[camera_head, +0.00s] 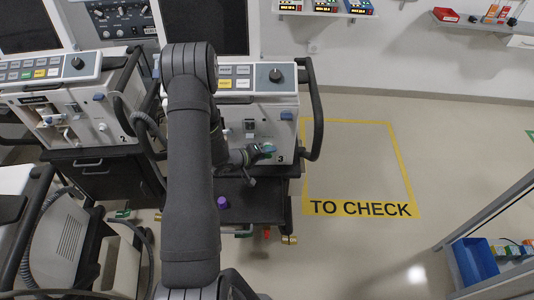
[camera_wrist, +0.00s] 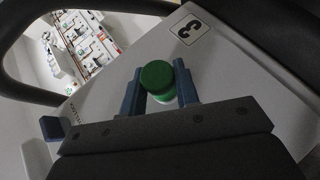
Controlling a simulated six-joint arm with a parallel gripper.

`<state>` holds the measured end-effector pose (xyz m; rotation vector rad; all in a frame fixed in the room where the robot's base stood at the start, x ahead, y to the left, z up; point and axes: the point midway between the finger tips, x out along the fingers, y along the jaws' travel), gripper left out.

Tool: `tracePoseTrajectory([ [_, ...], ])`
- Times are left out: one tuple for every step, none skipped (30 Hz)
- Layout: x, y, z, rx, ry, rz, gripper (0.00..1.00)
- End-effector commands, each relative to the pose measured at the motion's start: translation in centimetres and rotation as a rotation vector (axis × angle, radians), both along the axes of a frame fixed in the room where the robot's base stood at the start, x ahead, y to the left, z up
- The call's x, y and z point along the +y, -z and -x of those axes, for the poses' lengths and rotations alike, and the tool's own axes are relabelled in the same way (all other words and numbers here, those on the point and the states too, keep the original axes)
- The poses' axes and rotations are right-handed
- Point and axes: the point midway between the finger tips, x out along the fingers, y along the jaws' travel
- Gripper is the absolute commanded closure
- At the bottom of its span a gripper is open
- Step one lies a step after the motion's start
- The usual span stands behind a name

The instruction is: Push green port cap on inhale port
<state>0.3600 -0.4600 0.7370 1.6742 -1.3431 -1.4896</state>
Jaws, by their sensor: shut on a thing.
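The green port cap (camera_wrist: 157,76) is between the two blue-grey fingers of my gripper (camera_wrist: 160,88) in the wrist view. My gripper is shut on it. A pale part shows just under the cap; I cannot tell if it is the cap's lower side or the inhale port. In the head view my gripper (camera_head: 264,151) is at the lower right front of ventilator 3 (camera_head: 288,128). The inhale port itself cannot be made out.
Ventilator 2 (camera_head: 88,112) stands to the left. A dark side handle (camera_head: 316,110) is right of my gripper. A purple item (camera_head: 222,202) is on the dark cart shelf below. The yellow-marked TO CHECK floor area (camera_head: 360,165) is empty. A blue bin (camera_head: 475,262) is at lower right.

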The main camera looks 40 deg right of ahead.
Motion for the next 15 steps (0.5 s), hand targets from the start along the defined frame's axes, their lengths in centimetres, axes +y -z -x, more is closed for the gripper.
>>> tracePoseTrajectory([
  [-0.06,-0.04,-0.10,-0.002,-0.001,0.001,1.00],
  [-0.08,-0.04,-0.11,-0.002,-0.001,0.001,1.00],
  [-0.08,-0.04,-0.11,-0.002,-0.001,0.001,1.00],
  [-0.08,-0.05,-0.12,-0.002,-0.001,0.001,1.00],
  [-0.08,-0.05,-0.11,-0.002,-0.001,0.001,1.00],
  [-0.08,-0.05,-0.12,-0.002,-0.002,0.001,1.00],
  [-0.08,-0.06,-0.12,-0.002,-0.002,0.001,1.00],
  [-0.08,-0.06,-0.12,-0.002,-0.002,0.002,1.00],
  [-0.08,-0.06,-0.12,-0.002,-0.002,0.002,1.00],
  [-0.08,-0.06,-0.12,-0.002,-0.002,0.002,1.00],
  [-0.09,-0.06,-0.13,-0.002,-0.002,0.002,1.00],
  [-0.09,-0.06,-0.13,-0.002,-0.002,0.002,0.66],
  [-0.08,-0.06,-0.13,-0.002,-0.002,0.002,0.60],
  [-0.08,-0.06,-0.13,-0.002,-0.002,0.002,0.54],
  [-0.07,-0.06,-0.12,-0.001,-0.001,0.002,0.46],
])
